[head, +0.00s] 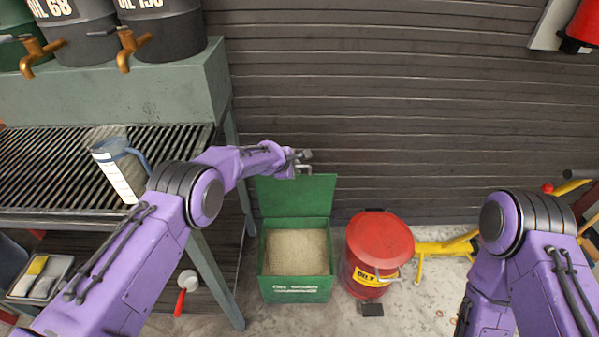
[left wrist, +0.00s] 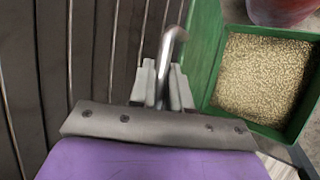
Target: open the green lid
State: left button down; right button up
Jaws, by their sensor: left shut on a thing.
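The green lid (head: 296,195) stands raised at the back of the green box (head: 297,289), leaning toward the slatted wall. The box is open and holds pale granules (head: 297,252). My left gripper (head: 301,163) is at the lid's top edge, shut on its metal handle. In the left wrist view the bent handle (left wrist: 170,62) rises between the fingers (left wrist: 160,85), with the lid (left wrist: 203,45) beside it. My right arm shows at the right of the head view, but its gripper cannot be made out.
A red oily-waste can (head: 380,240) stands just right of the box. A grated bench (head: 60,185) with a clear jug (head: 118,165) is at the left, below dark oil drums (head: 165,30). A red-handled tool (head: 180,300) lies low at the left. A yellow frame (head: 445,248) is right of the can.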

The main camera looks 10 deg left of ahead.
pick_arm(q)
jog(key=shift+d+r, duration=0.1)
jog(key=shift+d, duration=0.3)
jog(key=c, duration=1.3)
grip_release()
jog(key=shift+d, duration=0.1)
jog(key=shift+o, duration=0.7)
jog(key=shift+d, duration=0.1)
jog(key=shift+a, duration=0.5)
jog(key=shift+s+a+r, duration=0.1)
jog(key=shift+a+r, duration=0.05)
jog(key=shift+r, duration=0.05)
jog(key=p+v, duration=0.1)
jog(key=v, duration=0.9)
jog(key=shift+p, duration=0.4)
